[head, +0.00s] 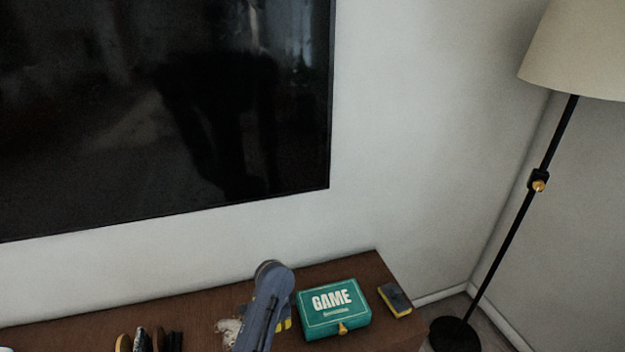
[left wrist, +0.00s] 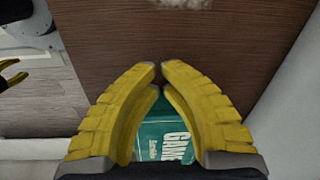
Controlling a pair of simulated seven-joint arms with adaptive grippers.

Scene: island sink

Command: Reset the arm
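My left gripper (left wrist: 159,70) fills the middle of the left wrist view, its two yellow fingers curved together with the tips almost meeting and nothing held. In the head view the left arm comes up from the bottom, and a bit of yellow finger of the left gripper (head: 284,324) shows beside the green game box (head: 335,316). The game box also shows in the left wrist view (left wrist: 152,137), below and between the fingers, apart from them as far as I can see. My right gripper (left wrist: 14,72) shows at the left edge of that view, cut off, its yellow tips apart.
A brown wooden cabinet top (head: 365,268) lies under a large black screen (head: 200,110). A dark and yellow block (head: 394,299) sits right of the game box. Brown and dark items (head: 150,340) stand at the lower left. A floor lamp (head: 510,235) stands at the right.

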